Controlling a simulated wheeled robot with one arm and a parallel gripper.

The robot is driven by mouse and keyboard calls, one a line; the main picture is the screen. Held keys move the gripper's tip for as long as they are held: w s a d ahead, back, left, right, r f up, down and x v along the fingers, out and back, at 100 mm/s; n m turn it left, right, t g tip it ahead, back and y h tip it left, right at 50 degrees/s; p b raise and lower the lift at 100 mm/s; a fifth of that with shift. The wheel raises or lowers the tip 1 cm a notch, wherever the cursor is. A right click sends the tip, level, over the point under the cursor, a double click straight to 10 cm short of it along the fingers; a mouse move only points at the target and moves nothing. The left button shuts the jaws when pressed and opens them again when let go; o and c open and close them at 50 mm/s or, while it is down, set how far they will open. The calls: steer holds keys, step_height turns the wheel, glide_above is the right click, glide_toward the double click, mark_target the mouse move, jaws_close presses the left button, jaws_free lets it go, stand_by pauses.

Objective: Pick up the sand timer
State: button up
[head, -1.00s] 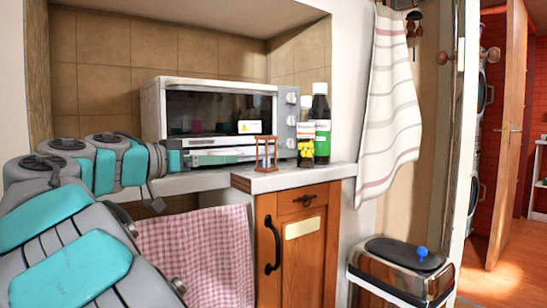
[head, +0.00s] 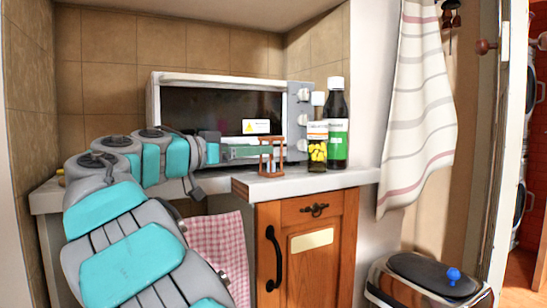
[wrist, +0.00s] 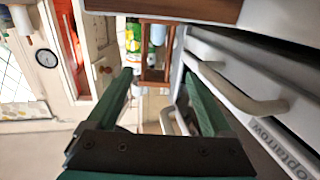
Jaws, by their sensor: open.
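The sand timer (head: 271,139), a small reddish-brown wooden frame with posts, stands upright on the pale counter (head: 335,180), in front of the toaster oven and left of the bottles. My gripper (head: 258,152) reaches in from the left at the timer's height, its green fingers level with the counter top. In the wrist view, turned sideways, my gripper (wrist: 157,76) is open, and the timer (wrist: 155,72) shows in the gap at the fingertips, with most of it beyond them. Whether a finger touches it I cannot tell. The timer's glass is hard to make out.
The toaster oven (head: 220,100) stands close behind the fingers; its handle (wrist: 235,92) is beside one finger in the wrist view. A yellow-filled bottle (head: 317,145) and a dark green-labelled bottle (head: 337,125) stand close right of the timer. A cabinet (head: 310,240) is below.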

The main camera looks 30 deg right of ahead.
steer(key=x, duration=0.5)
steer(key=shift+s+d+r, duration=0.1)
steer(key=shift+s+d, duration=0.1)
steer(key=shift+d, duration=0.25)
steer(key=shift+c, duration=0.2)
jaws_close()
